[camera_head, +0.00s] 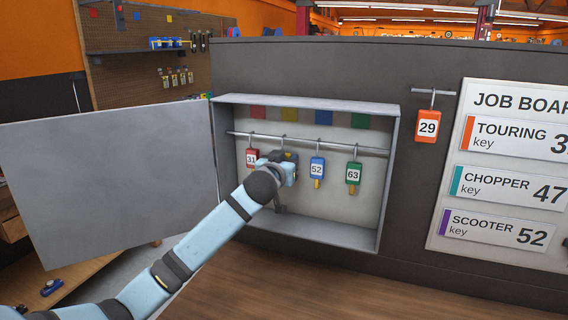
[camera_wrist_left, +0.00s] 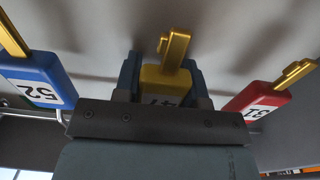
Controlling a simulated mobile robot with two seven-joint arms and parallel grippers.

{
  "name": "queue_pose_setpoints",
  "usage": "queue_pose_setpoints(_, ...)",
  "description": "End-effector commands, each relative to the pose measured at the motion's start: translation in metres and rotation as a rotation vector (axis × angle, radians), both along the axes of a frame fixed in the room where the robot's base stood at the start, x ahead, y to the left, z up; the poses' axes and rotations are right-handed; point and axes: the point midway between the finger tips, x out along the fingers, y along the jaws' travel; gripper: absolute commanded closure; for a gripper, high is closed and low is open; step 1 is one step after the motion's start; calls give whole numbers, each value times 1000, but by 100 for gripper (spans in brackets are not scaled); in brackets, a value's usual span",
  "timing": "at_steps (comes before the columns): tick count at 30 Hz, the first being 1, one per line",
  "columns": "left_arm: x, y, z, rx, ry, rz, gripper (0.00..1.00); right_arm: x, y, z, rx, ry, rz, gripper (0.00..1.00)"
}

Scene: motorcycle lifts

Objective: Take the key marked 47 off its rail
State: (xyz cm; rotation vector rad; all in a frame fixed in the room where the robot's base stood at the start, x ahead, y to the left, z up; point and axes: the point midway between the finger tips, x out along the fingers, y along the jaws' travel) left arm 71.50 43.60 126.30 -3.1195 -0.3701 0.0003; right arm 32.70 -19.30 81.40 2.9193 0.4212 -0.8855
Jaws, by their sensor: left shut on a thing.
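The open key cabinet (camera_head: 389,180) holds a horizontal rail (camera_head: 335,148) with hanging tags. My left gripper (camera_head: 284,168) is inside it, between the red tag 31 (camera_head: 252,158) and the blue tag 52 (camera_head: 317,168). In the left wrist view the left gripper (camera_wrist_left: 162,85) is shut on the yellow key tag 47 (camera_wrist_left: 165,78). Its number is upside down and partly covered by the gripper, and its gold key sticks out beyond the fingers. In the head view my gripper hides most of this tag. Whether its hook still touches the rail cannot be seen. My right gripper is not in view.
The green tag 63 (camera_head: 353,174) hangs farther right on the rail. The cabinet door (camera_head: 110,185) stands open to the left. An orange tag 29 (camera_head: 428,126) hangs outside, beside the job board (camera_head: 500,165), which lists chopper key 47. A wooden surface (camera_head: 300,280) lies below.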

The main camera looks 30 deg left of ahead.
Motion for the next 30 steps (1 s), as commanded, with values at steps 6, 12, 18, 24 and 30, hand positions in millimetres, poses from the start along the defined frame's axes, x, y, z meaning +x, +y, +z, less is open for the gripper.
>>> queue_pose_setpoints(6, 0, 0, 2, 0, -1, 0, 83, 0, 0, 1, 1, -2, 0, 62)
queue_pose_setpoints(12, -2, -1, 15, -1, -1, -1, 83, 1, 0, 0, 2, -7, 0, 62)
queue_pose_setpoints(18, -41, -11, 12, 0, 0, -2, 83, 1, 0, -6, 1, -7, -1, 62)
queue_pose_setpoints(24, -99, -25, 12, -1, 0, -3, 83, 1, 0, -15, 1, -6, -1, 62)
queue_pose_setpoints(30, -145, -35, 13, -1, 0, -1, 83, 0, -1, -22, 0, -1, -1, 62)
